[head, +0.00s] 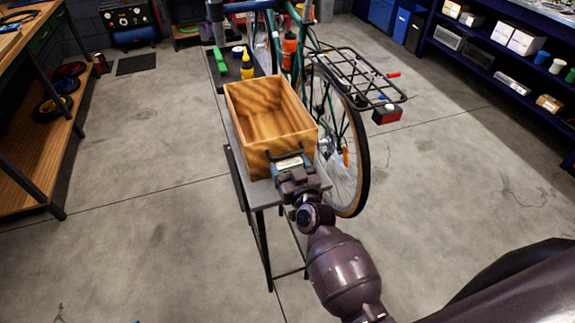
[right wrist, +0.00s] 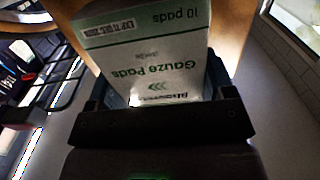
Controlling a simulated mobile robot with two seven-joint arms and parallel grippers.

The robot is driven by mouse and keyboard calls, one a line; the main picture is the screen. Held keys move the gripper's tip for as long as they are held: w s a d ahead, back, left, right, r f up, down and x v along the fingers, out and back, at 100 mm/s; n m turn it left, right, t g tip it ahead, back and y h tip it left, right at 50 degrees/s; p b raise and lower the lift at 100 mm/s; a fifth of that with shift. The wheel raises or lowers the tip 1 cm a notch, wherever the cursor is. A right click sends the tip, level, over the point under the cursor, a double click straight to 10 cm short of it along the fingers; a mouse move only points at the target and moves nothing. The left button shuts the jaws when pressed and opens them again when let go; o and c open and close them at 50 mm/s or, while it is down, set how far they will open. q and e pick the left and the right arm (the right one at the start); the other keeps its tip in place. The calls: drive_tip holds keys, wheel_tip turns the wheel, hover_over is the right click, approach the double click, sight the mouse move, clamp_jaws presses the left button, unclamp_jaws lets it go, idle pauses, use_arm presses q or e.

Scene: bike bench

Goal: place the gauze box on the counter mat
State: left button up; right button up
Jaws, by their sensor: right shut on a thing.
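My right gripper (head: 292,176) is shut on the gauze box, a white and green carton marked "Gauze Pads". The carton fills the middle of the right wrist view (right wrist: 145,55), between the fingers. In the head view only a small pale part of the gauze box (head: 289,164) shows at the fingertips, just in front of the near wall of an open wooden box. I cannot tell whether it touches that wall. A dark surface (head: 217,76) behind the wooden box may be the counter mat; I cannot be sure. My left gripper is not in view.
The wooden box (head: 245,115) with a dark handle stands on a narrow grey bench (head: 236,150) and looks empty. A yellow bottle (head: 247,66) stands behind it. A green bicycle with a rear rack (head: 355,75) is close on the right.

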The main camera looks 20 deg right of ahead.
drive_tip(key=s, duration=1.6)
drive_tip(key=w+d+r+h, duration=0.1)
drive_tip(key=w+d+r, duration=0.1)
drive_tip(key=w+r, duration=0.3)
drive_tip(key=w+d+r, duration=0.2)
drive_tip(key=r, duration=0.5)
drive_tip(key=s+a+f+b, duration=0.1)
drive_tip(key=s+f+b, duration=0.25)
drive_tip(key=f, duration=0.35)
drive_tip(key=s+a+f+b, duration=0.2)
drive_tip(key=s+f, duration=0.2)
drive_tip(key=f, duration=0.3)
drive_tip(key=shift+y, duration=0.3)
drive_tip(key=w, duration=0.4)
drive_tip(key=w+r, duration=0.1)
drive_tip(key=w, duration=0.4)
drive_tip(key=w+a+r, duration=0.1)
drive_tip(key=w, duration=0.4)
drive_tip(key=shift+w+r, duration=0.15)
drive_tip(key=shift+w, duration=0.1)
drive_tip(key=w, duration=0.2)
drive_tip(key=w+f+b, duration=0.1)
drive_tip(key=shift+w, duration=0.35)
drive_tip(key=shift+s+f, duration=0.1)
drive_tip(key=shift+f, duration=0.2)
